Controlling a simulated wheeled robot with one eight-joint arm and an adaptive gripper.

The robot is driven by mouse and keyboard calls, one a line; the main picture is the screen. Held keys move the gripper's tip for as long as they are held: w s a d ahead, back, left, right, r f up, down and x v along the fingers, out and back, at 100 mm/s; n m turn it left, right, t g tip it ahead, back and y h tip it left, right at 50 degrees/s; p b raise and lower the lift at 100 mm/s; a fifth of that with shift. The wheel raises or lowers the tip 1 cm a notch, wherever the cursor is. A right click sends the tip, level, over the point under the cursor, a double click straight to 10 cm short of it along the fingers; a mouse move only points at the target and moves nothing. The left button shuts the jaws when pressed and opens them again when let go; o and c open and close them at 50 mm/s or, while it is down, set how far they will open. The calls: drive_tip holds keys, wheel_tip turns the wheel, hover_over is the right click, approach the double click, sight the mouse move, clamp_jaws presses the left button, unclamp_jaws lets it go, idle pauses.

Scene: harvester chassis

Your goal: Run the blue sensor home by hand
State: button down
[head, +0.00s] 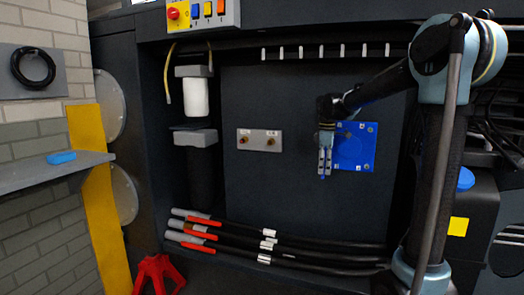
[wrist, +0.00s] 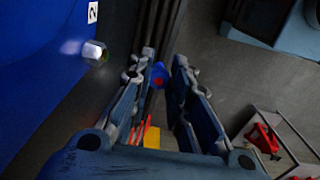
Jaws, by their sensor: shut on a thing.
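My gripper (head: 325,168) hangs with its fingers pointing down, in front of the left edge of a blue plate. In the wrist view, the fingers (wrist: 160,68) are shut on a small blue sensor (wrist: 158,76) with a red centre. Its lower end shows as a blue tip (head: 322,178) below the fingers in the head view; the rest is hidden by the fingers.
The blue plate (head: 362,150) carries bolts; one bolt (wrist: 95,51) is close to my left finger in the wrist view. Several thick hoses (head: 300,250) run low across the chassis. A filter (head: 195,98) is at left. A shelf (head: 40,172) holds a blue object (head: 61,157).

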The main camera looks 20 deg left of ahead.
drive_tip(key=shift+w+a+f+h, duration=0.15)
drive_tip(key=shift+a+f+h, duration=0.15)
drive_tip(key=shift+f, duration=0.1)
drive_tip(key=w+a+n+t+h, duration=0.2)
drive_tip(key=a+n+t+h, duration=0.35)
drive_tip(key=a+t, duration=0.3)
drive_tip(key=s+a+r+n+t+y, duration=0.2)
drive_tip(key=s+a+r+n+t, duration=0.1)
drive_tip(key=a, duration=0.5)
drive_tip(key=s+a+r+n+t+y, duration=0.2)
drive_tip(key=s+a+r+t, duration=0.3)
drive_tip(key=a, duration=0.3)
drive_tip(key=shift+s+r+n+t, duration=0.2)
drive_tip(key=shift+s+n+t, duration=0.25)
drive_tip(key=shift+t, duration=0.3)
drive_tip(key=shift+y, duration=0.25)
drive_tip(key=w, duration=0.6)
drive_tip(key=shift+d, duration=0.35)
